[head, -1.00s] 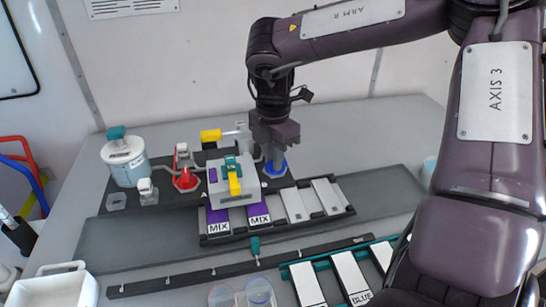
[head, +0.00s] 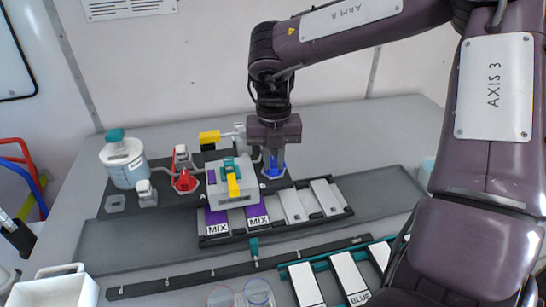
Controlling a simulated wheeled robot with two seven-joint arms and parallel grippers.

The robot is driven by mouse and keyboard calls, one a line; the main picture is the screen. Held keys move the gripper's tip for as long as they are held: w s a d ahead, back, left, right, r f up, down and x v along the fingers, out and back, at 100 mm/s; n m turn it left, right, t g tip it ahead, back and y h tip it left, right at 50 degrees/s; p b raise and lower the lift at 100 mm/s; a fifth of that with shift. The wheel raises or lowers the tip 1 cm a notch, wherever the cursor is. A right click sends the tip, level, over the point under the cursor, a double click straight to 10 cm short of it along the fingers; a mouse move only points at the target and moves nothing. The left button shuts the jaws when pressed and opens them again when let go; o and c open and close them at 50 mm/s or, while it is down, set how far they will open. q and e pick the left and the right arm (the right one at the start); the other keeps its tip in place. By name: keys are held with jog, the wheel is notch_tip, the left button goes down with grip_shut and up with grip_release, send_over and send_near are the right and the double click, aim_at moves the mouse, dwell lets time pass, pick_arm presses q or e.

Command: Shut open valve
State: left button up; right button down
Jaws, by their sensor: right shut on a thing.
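My right gripper (head: 273,150) comes down from above at the back of the bench. It is shut on the upper part of the blue valve (head: 273,171), whose blue foot shows below the fingers. The gripper hides the valve's top, so I cannot tell its handle's position. A red valve (head: 185,183) with a pale upright top stands to the left, untouched. My left gripper is not in view.
A white tank with a teal cap (head: 123,160) stands at the back left. A rack with purple MIX plates (head: 217,218) and grey plates is in front of the block. A white bin (head: 55,290) is at front left. Clear bench lies right of the blue valve.

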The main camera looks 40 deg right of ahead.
aim_at(274, 164)
jog(key=shift+n, duration=1)
jog(key=c, duration=1.4)
grip_release()
jog(key=shift+r, duration=0.1)
notch_tip(274, 164, up, 8)
jog(key=shift+f+b, duration=0.15)
jog(key=shift+b, duration=0.25)
